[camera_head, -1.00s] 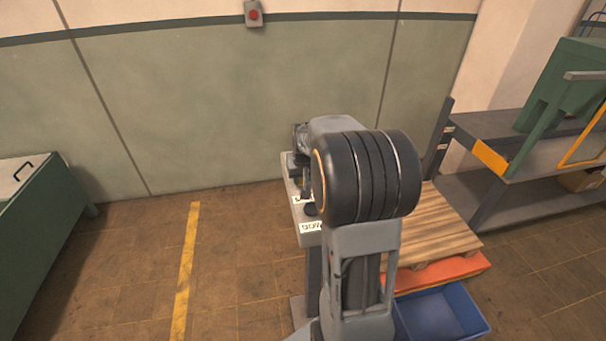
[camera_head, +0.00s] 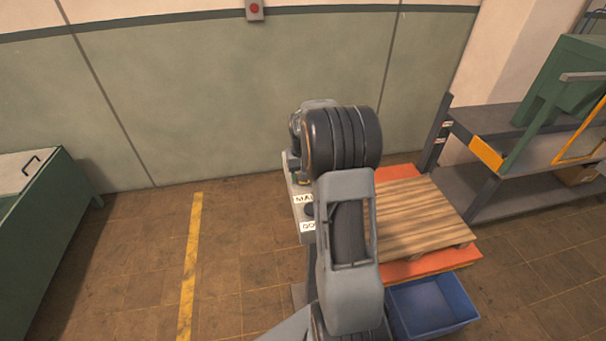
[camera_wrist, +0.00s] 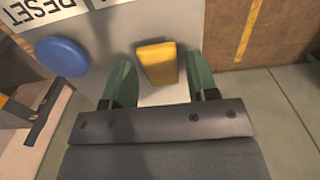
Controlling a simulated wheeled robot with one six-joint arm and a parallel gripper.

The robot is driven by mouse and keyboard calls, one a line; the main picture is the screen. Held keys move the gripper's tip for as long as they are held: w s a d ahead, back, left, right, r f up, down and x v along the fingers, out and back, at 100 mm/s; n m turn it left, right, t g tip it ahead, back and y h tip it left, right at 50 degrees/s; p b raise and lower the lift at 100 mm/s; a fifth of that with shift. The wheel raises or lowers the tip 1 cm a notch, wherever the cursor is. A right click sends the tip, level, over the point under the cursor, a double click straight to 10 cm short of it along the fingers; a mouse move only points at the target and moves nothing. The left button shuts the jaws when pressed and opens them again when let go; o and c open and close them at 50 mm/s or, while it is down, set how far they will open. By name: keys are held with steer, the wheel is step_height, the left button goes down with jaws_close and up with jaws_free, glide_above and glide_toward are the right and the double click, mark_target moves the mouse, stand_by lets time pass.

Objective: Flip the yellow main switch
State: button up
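The yellow main switch (camera_wrist: 157,63) shows in the wrist view as a yellow block on a grey panel (camera_wrist: 105,45). My gripper (camera_wrist: 161,72) is open, with one green finger on each side of the switch in the picture. Gaps show between the fingers and the switch, and nothing is held. How far the fingertips are from the panel is hard to tell. In the head view my arm hides the switch and the gripper, and only the panel's left edge with white labels (camera_head: 306,226) shows.
A round blue button (camera_wrist: 62,57) sits left of the switch, near a RESET label (camera_wrist: 35,8). In the head view, a wooden pallet (camera_head: 420,220) and a blue bin (camera_head: 432,305) lie right of my arm. The floor to the left is clear around a yellow line (camera_head: 190,265).

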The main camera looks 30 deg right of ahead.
steer(key=shift+o, duration=0.6)
step_height(320, 180, up, 14)
steer(key=b, duration=0.1)
steer(key=shift+b, duration=0.3)
steer(key=shift+w+f, duration=0.1)
steer(key=shift+f, duration=0.05)
